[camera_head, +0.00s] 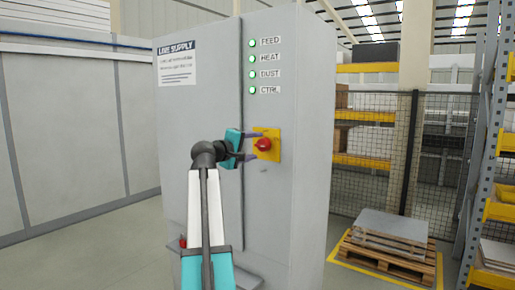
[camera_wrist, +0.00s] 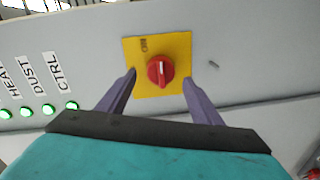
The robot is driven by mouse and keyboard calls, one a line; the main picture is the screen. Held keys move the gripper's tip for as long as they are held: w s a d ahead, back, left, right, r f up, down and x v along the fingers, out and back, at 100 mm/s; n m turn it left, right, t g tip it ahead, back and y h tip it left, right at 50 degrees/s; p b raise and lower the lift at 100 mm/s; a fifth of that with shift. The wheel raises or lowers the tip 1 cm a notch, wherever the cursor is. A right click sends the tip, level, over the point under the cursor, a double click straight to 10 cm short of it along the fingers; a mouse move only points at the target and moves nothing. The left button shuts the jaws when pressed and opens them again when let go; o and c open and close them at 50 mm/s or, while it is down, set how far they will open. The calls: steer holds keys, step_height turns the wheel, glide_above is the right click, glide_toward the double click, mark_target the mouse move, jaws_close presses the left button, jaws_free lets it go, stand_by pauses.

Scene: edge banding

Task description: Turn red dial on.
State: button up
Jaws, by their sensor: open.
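The red dial (camera_head: 264,144) sits on a yellow square plate (camera_head: 273,152) on the front of a grey cabinet, below its indicator lights. In the wrist view the red dial (camera_wrist: 160,71) is round with a raised grip bar carrying a pale mark, and the yellow plate (camera_wrist: 176,48) has small lettering near one edge. My gripper (camera_wrist: 158,80) is open, with one purple finger on each side of the dial. A gap shows between each finger and the dial. In the head view my gripper (camera_head: 262,146) is at the plate, and its wrist hides part of the cabinet.
The grey cabinet (camera_head: 205,110) carries a "LINE SUPPLY" sign (camera_head: 176,62) and green lights (camera_head: 252,66) labelled FEED, HEAT, DUST and CTRL. A pallet (camera_head: 380,255) and shelving stand at right. Floor at left is clear.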

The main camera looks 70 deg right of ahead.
steer(key=v, duration=0.9)
steer(key=shift+w+a+b, duration=0.15)
steer(key=shift+a+b, duration=0.1)
steer(key=shift+b, duration=0.2)
steer(key=shift+w+r, duration=0.1)
steer(key=shift+w, duration=0.05)
